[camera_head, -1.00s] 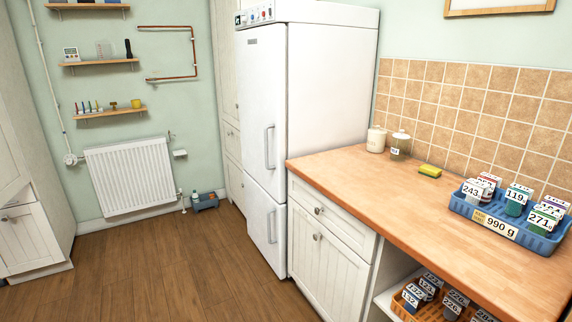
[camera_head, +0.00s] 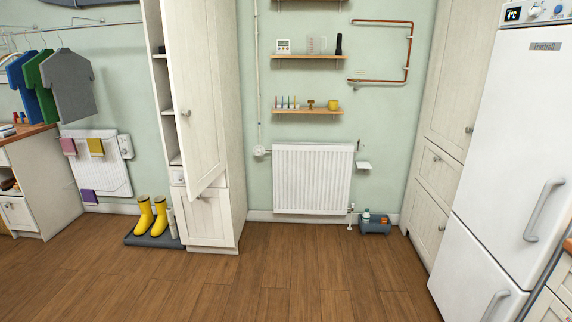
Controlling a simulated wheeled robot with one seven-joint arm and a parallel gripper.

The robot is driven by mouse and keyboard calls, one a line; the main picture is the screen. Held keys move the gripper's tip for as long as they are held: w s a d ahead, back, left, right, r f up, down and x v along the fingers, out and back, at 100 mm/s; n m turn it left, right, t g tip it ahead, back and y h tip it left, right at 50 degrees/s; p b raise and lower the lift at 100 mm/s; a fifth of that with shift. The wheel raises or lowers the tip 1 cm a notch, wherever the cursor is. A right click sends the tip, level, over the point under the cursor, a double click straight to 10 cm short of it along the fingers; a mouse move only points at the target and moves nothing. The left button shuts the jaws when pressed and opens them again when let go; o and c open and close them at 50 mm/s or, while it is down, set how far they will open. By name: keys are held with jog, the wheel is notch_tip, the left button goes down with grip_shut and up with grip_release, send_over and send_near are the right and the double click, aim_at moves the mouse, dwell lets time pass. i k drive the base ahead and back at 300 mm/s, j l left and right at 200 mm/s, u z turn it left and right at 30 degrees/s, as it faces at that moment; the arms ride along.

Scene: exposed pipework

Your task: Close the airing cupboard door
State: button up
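A tall cream cupboard (camera_head: 215,225) stands left of the radiator. Its upper door (camera_head: 192,95) is open and swung out toward me, with shelves showing in the gap at its left. A small knob sits on the left part of this door. The lower door (camera_head: 203,217) of the same cupboard looks shut. I cannot tell from any label that this is the airing cupboard. My gripper is not in view.
Wooden floor (camera_head: 290,280) lies clear in front of the cupboard. Yellow boots (camera_head: 152,217) stand on a dark mat (camera_head: 150,240) at its left. A white radiator (camera_head: 311,178) and a blue-grey caddy (camera_head: 375,225) are to the right. A white fridge freezer (camera_head: 505,150) stands at the right.

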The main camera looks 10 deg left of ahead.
aim_at(188, 26)
jog(key=i+u, duration=0.3)
jog(key=i, duration=0.25)
jog(key=i+l+u, duration=0.1)
jog(key=i+u, duration=0.2)
jog(key=i, duration=0.2)
jog(key=i+l+u, duration=0.3)
jog(key=i, duration=0.2)
jog(key=i+l+u, duration=0.3)
jog(key=i, duration=0.2)
jog(key=i+l+u, duration=0.1)
jog(key=i, duration=0.25)
jog(key=i+l+u, duration=0.1)
jog(key=i, duration=0.3)
